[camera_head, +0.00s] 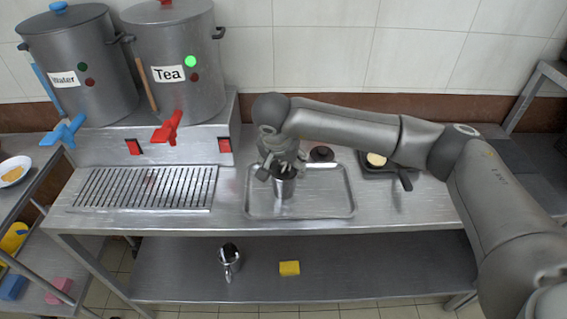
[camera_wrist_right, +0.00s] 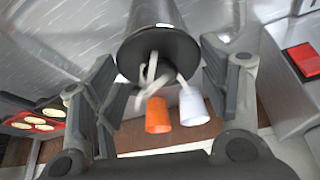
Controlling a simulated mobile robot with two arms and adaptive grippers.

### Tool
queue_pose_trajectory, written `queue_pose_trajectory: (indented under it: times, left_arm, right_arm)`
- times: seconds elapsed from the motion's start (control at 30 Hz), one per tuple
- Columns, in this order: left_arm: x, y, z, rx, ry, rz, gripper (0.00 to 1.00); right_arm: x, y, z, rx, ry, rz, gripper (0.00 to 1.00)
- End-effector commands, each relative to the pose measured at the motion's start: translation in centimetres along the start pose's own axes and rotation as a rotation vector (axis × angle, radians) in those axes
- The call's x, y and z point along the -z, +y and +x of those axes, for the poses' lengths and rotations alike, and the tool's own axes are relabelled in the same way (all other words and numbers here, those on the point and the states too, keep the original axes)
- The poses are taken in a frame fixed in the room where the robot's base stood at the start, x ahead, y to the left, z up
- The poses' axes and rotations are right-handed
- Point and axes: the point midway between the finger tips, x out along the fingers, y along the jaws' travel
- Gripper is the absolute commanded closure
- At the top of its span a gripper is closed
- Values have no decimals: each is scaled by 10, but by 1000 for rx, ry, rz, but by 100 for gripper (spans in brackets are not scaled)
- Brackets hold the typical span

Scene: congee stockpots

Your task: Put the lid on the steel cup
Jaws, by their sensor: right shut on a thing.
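A steel cup (camera_head: 285,188) stands upright in or just above the shallow tray, its top partly hidden by my gripper. My right gripper (camera_head: 281,171) reaches down over it. In the right wrist view the cup (camera_wrist_right: 166,14) shows its dark mouth between the two finger pads, with the gripper (camera_wrist_right: 160,65) shut on its sides. Thin pale stems cross the mouth; I cannot tell what they are. A small dark round thing, probably the lid (camera_head: 321,153), lies at the tray's back edge, right of the cup. My left gripper is out of view.
The steel tray (camera_head: 335,207) lies on the counter. A drain grate (camera_head: 145,188) and two stockpots (camera_head: 180,65) are left. A dark pan (camera_head: 405,180) is right. Another metal cup (camera_head: 229,260) and a yellow sponge (camera_head: 289,268) are on the lower shelf. The wrist view shows an orange cup-like thing (camera_wrist_right: 158,117).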

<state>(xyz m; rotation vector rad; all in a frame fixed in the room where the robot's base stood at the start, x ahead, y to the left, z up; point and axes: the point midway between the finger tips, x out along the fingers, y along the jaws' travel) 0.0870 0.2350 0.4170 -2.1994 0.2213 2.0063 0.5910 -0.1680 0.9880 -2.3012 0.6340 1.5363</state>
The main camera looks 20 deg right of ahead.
Motion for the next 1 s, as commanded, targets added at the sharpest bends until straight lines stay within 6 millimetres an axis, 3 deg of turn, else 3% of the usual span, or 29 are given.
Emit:
queue_pose_trajectory:
  times: [0.23,0.3,0.47,0.7,0.8,1.0]
  left_arm:
    - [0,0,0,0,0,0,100]
    - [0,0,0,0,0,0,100]
    - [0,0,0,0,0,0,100]
    - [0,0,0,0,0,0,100]
    - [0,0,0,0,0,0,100]
    - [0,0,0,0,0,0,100]
  right_arm:
    - [0,0,0,0,0,0,41]
    - [0,0,0,0,0,0,26]
    - [0,0,0,0,0,0,7]
    - [0,0,0,0,0,0,7]
    - [0,0,0,0,0,0,0]
    - [0,0,0,0,0,0,0]
